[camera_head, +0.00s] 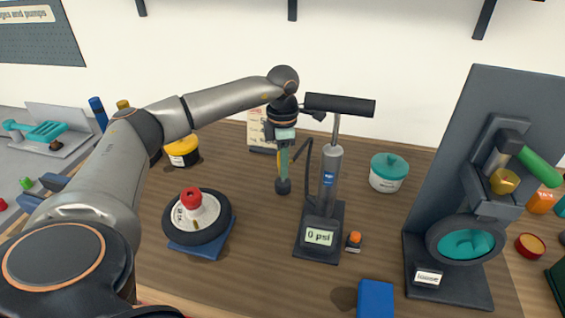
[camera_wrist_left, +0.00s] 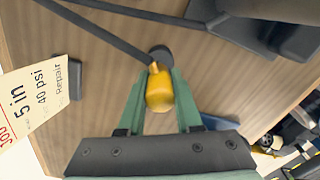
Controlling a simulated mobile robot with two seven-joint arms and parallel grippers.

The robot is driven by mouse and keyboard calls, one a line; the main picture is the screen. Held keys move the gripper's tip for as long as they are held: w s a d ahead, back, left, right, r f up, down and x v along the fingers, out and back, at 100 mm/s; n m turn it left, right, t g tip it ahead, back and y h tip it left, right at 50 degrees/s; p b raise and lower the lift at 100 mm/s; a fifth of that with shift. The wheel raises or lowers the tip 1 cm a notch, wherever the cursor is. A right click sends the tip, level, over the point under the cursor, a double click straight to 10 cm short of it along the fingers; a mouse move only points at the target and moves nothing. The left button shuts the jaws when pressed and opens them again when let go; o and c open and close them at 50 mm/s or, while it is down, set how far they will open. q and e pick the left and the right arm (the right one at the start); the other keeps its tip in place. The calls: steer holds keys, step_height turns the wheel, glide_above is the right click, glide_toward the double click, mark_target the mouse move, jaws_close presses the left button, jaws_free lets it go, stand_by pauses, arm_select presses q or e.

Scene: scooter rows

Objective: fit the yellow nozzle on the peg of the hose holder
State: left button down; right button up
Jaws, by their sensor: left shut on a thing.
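My left gripper (camera_head: 283,172) points down beside the tyre pump (camera_head: 330,180) in the head view, its green fingers standing over a dark rounded piece (camera_head: 283,187) that looks like the hose holder. In the left wrist view the fingers are shut on the yellow nozzle (camera_wrist_left: 160,90). The black hose (camera_wrist_left: 112,38) runs from the nozzle end to the upper left. A dark round piece (camera_wrist_left: 160,53) shows just beyond the nozzle; I cannot tell whether they touch. The peg is not clearly seen. My right gripper is not in view.
A tyre (camera_head: 198,216) on a blue stand is at left. An orange-capped piece (camera_head: 354,241) is by the pump base. A teal-lidded tub (camera_head: 388,172) and a dark grey machine (camera_head: 462,250) stand to the right. A blue block (camera_head: 376,298) is in front. A paper card (camera_wrist_left: 35,90) stands nearby.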

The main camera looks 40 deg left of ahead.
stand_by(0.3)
arm_select(q)
steer(key=shift+f+b, duration=0.6)
steer(key=shift+f, duration=0.7)
stand_by(0.3)
steer(key=c, duration=0.5)
jaws_free()
step_height(320, 180, up, 13)
steer(key=shift+f, duration=0.2)
steer(key=shift+s, duration=0.1)
stand_by(0.3)
